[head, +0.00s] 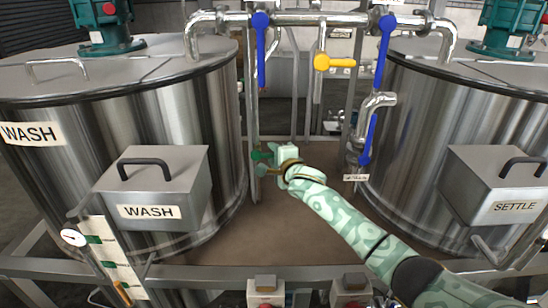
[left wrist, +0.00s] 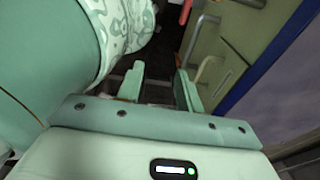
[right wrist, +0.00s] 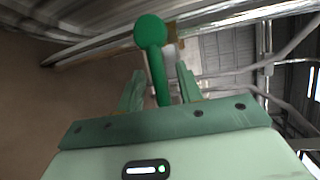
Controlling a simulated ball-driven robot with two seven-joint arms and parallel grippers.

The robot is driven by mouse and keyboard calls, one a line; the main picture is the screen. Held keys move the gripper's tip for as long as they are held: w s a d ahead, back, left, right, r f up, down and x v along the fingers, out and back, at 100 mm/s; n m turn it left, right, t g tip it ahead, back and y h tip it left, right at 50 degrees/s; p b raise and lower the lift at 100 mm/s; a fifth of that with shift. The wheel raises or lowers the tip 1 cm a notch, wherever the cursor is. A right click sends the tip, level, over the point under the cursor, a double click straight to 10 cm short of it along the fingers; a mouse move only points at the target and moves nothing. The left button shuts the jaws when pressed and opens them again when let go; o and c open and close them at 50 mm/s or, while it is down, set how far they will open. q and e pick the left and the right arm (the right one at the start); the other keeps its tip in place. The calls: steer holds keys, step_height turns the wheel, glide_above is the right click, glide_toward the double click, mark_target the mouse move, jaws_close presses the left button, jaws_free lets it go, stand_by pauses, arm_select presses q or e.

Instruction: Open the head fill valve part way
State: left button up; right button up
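A green lever handle (head: 262,155) sits low on the pipework between the two steel tanks. In the right wrist view the green handle (right wrist: 152,45) has a rounded end and runs between my fingers. My right gripper (head: 272,160) is at this handle, its fingers (right wrist: 158,90) apart on either side; I cannot tell whether they touch it. My left gripper (left wrist: 160,88) is open and empty; it is out of the head view. Other valve handles are a yellow one (head: 335,63) set sideways and blue ones (head: 261,48) hanging down. No readable label names the head fill valve.
The WASH tank (head: 215,130) stands at left and the SETTLE tank (head: 410,130) at right, each with a handled box. A horizontal pipe (head: 300,19) joins them above. A gauge (head: 73,237) is at lower left. The brown deck (head: 290,235) between the tanks is mostly clear.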

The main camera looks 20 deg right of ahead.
jaws_close()
steer(key=shift+s+r+p, duration=0.1)
steer(key=shift+r+p, duration=0.15)
steer(key=shift+p, duration=0.4)
steer(key=r+n+g+h+p, duration=0.1)
steer(key=n+p, duration=0.1)
steer(key=p, duration=0.4)
steer(key=shift+a+r, duration=0.2)
steer(key=shift+a+r+n+g+h+p, duration=0.1)
steer(key=shift+r+n+g+h+p, duration=0.15)
steer(key=shift+n+p, duration=0.3)
steer(key=shift+a+r+n+g+h+p, duration=0.15)
steer(key=shift+n+h+p, duration=0.2)
steer(key=shift+n+p, duration=0.2)
steer(key=shift+d+f, duration=0.1)
jaws_free()
